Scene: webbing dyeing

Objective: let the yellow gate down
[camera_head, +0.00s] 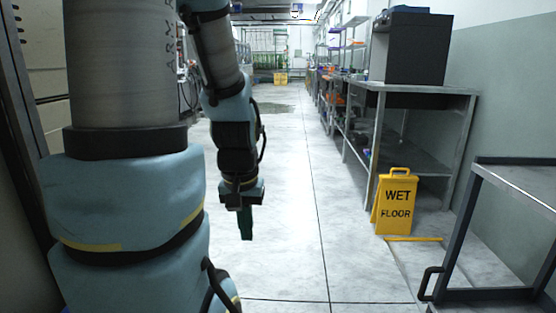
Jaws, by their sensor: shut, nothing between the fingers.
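I cannot make out a yellow gate for certain. A small yellow object (281,78) stands far off at the end of the aisle, in front of a rail-like frame; it is too small to tell its form. A flat yellow strip (412,239) lies at floor level by the yellow wet floor sign (394,204). My gripper (246,226) hangs pointing down over the aisle, left of the picture's middle. Its fingers look closed together and nothing shows in them. It is well apart from all of these yellow things.
A metal bench (415,90) carrying a dark cabinet (412,47) stands along the right. A metal cart (515,178) with a black handle is at the near right. Shelving runs farther back on the right. The pale floor (285,190) ahead is clear, with a darker patch farther off.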

